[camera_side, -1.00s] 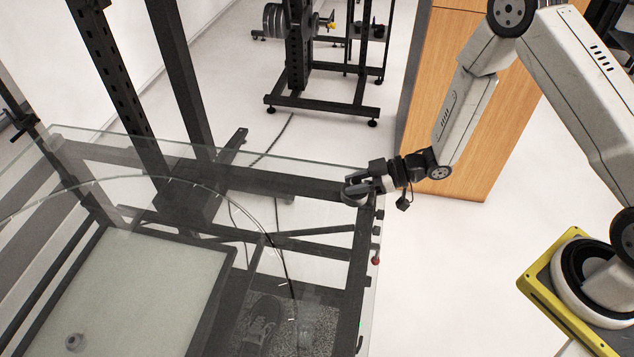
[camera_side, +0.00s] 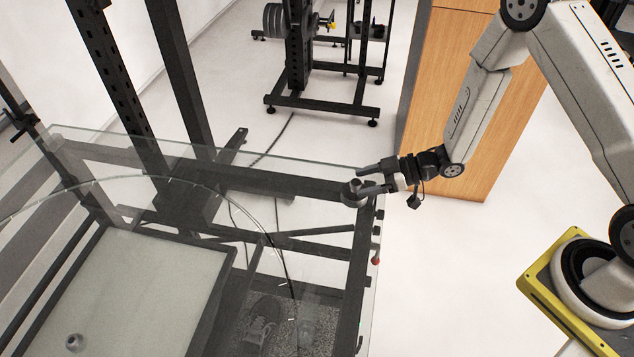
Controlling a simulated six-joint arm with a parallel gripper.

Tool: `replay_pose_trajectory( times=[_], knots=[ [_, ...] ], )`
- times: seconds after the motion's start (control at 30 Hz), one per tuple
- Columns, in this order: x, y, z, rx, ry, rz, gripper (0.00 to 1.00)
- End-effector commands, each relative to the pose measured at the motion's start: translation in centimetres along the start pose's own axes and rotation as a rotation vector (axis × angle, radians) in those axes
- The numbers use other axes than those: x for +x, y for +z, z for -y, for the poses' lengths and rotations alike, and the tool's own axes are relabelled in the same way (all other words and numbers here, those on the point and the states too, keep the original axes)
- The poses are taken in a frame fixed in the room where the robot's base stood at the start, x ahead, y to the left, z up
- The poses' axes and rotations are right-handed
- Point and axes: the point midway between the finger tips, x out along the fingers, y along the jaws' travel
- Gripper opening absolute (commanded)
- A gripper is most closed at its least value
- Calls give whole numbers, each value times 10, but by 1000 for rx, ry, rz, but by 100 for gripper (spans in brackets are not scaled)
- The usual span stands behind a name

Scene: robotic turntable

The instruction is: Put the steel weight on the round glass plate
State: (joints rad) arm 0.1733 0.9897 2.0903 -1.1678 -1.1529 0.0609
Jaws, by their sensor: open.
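The steel weight (camera_side: 353,193) is a small dark-grey round piece with a knob on top. It stands upright at the right back corner of the square glass top, outside the round glass plate. The round glass plate (camera_side: 150,176) is clear; only its curved edge shows well, at the left and centre. My gripper (camera_side: 366,180) is open, with its two fingers pointing left at the weight. The fingertips are at or just beside the weight's right side; I cannot tell whether they touch it.
A small round metal piece (camera_side: 74,342) shows at the lower left, within the plate's outline; its height is unclear. A dark steel frame (camera_side: 360,260) supports the square glass top (camera_side: 100,145). A wooden cabinet (camera_side: 480,110) stands behind my arm. Most of the glass is clear.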

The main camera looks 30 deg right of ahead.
Motion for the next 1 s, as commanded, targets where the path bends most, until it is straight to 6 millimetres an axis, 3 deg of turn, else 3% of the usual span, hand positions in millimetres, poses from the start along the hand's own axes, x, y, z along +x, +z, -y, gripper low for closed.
replay_pose_trajectory(
  times=[0.4,1.0],
  knots=[
    [-46,-1,1,0,3,-1,72],
    [-52,0,2,0,0,0,72]
  ],
)
